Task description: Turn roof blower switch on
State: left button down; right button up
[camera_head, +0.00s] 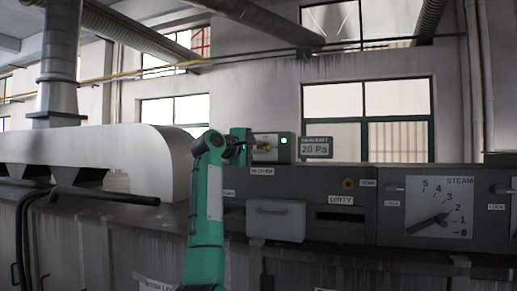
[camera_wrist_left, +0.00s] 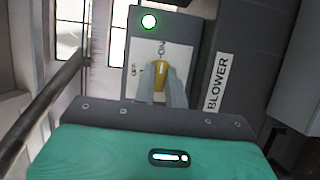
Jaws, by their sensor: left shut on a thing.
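The blower switch box (camera_head: 272,148) is a grey box on top of the machine, with a lit green lamp (camera_head: 284,141) at its upper right. In the left wrist view the box has a pale plate (camera_wrist_left: 141,78), a yellow switch lever (camera_wrist_left: 160,72) and the lit green lamp (camera_wrist_left: 149,21). A BLOWER label (camera_wrist_left: 218,82) is beside it. My left gripper (camera_head: 257,148) reaches the box from the left. In the left wrist view its fingers (camera_wrist_left: 162,85) are shut on the yellow lever and hide its lower part. My right gripper is not in view.
A pressure display (camera_head: 317,147) stands right of the box. Below are a grey box (camera_head: 276,220), a DIRTY slot (camera_head: 340,216) and a STEAM dial (camera_head: 439,207). A large rounded metal duct (camera_head: 100,152) lies to the left, with a dark bar (camera_head: 105,196) in front.

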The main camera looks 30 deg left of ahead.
pick_arm(q)
jog(key=c, duration=1.4)
grip_release()
jog(key=shift+w, duration=0.1)
jog(key=shift+c, duration=0.2)
jog(key=shift+s+a+b, duration=0.1)
jog(key=shift+s+b, duration=0.2)
jog(key=shift+s, duration=0.05)
jog(key=s+a+b, duration=0.2)
jog(key=s+b, duration=0.5)
jog(key=s, duration=0.6)
